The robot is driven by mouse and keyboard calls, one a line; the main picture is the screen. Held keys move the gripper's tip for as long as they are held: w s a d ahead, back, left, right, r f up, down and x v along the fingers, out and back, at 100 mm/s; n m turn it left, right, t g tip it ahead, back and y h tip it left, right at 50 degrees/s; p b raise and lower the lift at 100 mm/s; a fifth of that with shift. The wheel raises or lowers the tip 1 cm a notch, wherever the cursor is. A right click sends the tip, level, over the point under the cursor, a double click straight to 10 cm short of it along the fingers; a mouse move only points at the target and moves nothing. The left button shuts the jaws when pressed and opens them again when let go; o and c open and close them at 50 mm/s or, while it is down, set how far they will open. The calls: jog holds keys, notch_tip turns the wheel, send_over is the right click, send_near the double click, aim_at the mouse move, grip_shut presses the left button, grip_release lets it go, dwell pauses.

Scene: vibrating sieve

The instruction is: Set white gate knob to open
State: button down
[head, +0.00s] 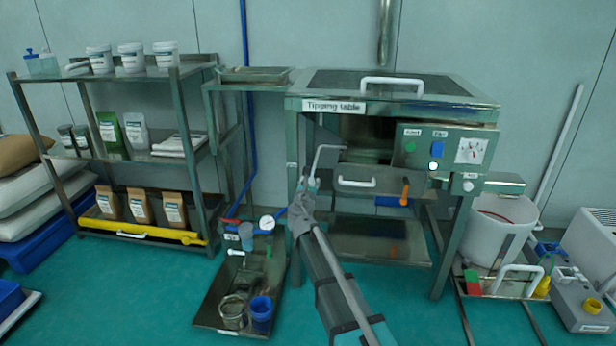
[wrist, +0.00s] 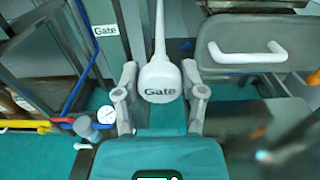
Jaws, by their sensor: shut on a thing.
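The white gate knob (wrist: 160,82) is marked "Gate" and sits at the end of a white rod. In the wrist view it is between the fingers of my gripper (wrist: 162,98), which is shut on it. In the head view my gripper (head: 307,192) is at the left front leg of the tipping table machine (head: 392,105), where the bent white rod (head: 318,162) comes down to it. The knob itself is mostly hidden there by the gripper. A small "Gate" label (wrist: 106,31) is on the leg, left of the knob.
A drawer with a white handle (head: 357,182) is just right of the knob; the handle also shows in the wrist view (wrist: 248,54). A control panel (head: 440,155) is further right.

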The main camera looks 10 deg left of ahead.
jog(key=shift+s, duration=0.3)
jog(key=shift+c, duration=0.9)
grip_release()
jog(key=s, duration=1.2)
jog(key=shift+a, duration=0.2)
